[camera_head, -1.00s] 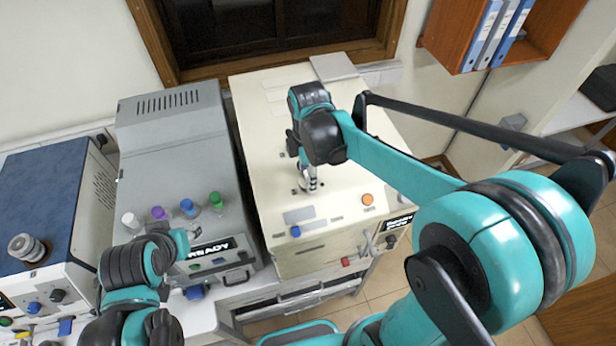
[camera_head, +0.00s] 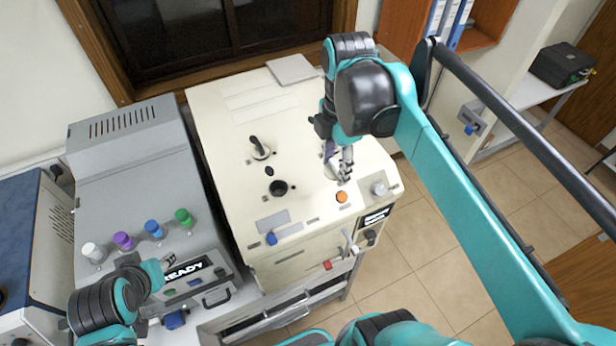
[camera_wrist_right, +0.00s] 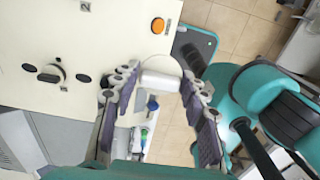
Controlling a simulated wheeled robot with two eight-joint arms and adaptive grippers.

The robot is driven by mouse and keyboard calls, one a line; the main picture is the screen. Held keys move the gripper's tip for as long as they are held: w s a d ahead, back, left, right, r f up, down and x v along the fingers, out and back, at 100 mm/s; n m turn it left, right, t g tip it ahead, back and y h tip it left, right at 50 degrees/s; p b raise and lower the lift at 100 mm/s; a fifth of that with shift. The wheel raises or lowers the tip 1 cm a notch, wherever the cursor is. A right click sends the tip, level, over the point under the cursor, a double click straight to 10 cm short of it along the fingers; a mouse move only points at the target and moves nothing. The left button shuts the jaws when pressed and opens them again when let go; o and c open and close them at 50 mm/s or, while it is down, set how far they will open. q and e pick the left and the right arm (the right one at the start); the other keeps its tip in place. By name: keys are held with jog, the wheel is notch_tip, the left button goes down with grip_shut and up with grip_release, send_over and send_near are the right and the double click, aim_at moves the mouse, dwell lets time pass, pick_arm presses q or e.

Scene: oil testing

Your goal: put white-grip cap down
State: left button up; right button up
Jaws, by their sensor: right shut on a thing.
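The white-grip cap (camera_wrist_right: 160,81) shows in the right wrist view as a pale rounded piece between the finger pads. My right gripper (camera_head: 341,166) is shut on it above the right part of the cream machine (camera_head: 230,115), behind the orange button (camera_head: 341,197). In the head view the fingers largely hide the cap, and I cannot tell whether it touches the top. A dark round opening or fitting (camera_head: 278,187) lies left of the gripper, and a dark-grip cap (camera_head: 260,148) stands farther back. My left gripper (camera_head: 154,273) is low at the left, its fingers unclear.
A grey machine (camera_head: 130,165) stands left, with white, purple, blue and green caps (camera_head: 183,216) along its front. Tiled floor is to the right.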

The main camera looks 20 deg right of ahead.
jog(key=d+b, duration=0.2)
jog(key=d, duration=0.2)
jog(key=p, duration=0.1)
send_over(313, 178)
notch_tip(313, 178, down, 7)
jog(key=shift+d+r, duration=0.1)
jog(key=shift+r, duration=0.05)
jog(key=shift+f, duration=0.2)
notch_tip(313, 178, down, 3)
jog(key=shift+f+p, duration=0.1)
jog(key=shift+p, duration=0.25)
jog(key=shift+f, duration=0.4)
pick_arm(q)
jog(key=shift+f, duration=0.65)
